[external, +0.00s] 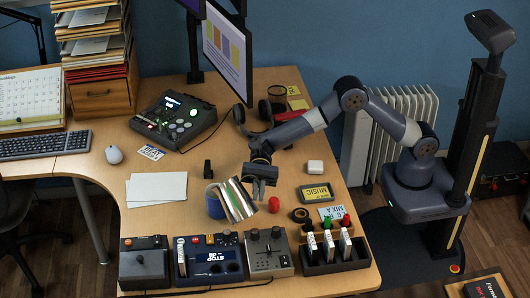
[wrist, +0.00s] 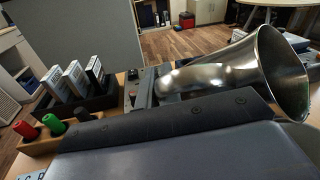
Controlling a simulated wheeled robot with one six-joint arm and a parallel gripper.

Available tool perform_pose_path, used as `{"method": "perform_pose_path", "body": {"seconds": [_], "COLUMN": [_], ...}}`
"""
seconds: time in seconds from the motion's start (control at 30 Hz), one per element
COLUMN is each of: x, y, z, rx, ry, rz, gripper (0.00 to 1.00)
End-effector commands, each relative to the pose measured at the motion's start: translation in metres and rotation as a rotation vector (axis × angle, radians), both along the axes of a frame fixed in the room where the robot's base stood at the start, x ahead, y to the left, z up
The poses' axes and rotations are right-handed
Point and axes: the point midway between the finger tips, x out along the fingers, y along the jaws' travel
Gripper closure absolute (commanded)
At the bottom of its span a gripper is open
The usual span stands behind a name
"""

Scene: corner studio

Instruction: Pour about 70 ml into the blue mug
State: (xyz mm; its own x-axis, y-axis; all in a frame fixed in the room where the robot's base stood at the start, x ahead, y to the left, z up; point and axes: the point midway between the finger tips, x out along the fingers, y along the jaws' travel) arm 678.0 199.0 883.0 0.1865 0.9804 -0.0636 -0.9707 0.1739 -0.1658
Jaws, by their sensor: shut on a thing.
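The blue mug (external: 214,204) stands on the desk, partly hidden behind a shiny metal pitcher (external: 237,200). My gripper (external: 259,186) is shut on the pitcher at its right side and holds it tilted, its upper part leaning left beside and over the mug. In the wrist view the pitcher (wrist: 262,70) lies strongly tilted, with its wide mouth toward the right. I see no stream of liquid, and the level inside the mug is hidden. The mug does not show in the wrist view.
A red cap-like object (external: 274,204) stands just right of the pitcher. White paper (external: 157,187) lies to the left. Control boxes (external: 212,258) and a rack (external: 335,252) line the front edge. A monitor (external: 227,48) stands behind.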

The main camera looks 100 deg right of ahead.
Motion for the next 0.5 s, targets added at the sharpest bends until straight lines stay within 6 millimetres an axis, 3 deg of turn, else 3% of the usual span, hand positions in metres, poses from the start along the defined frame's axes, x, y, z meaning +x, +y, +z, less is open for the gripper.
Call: {"method": "perform_pose_path", "body": {"seconds": [0.27, 0.5], "x": [-0.0001, -0.0032], "y": [0.0005, 0.0056], "z": [0.0011, -0.0075], "rx": [-0.008, -0.135], "ry": [-0.009, -0.093], "rz": [0.000, 0.001], "gripper": [1.00, 1.00]}}
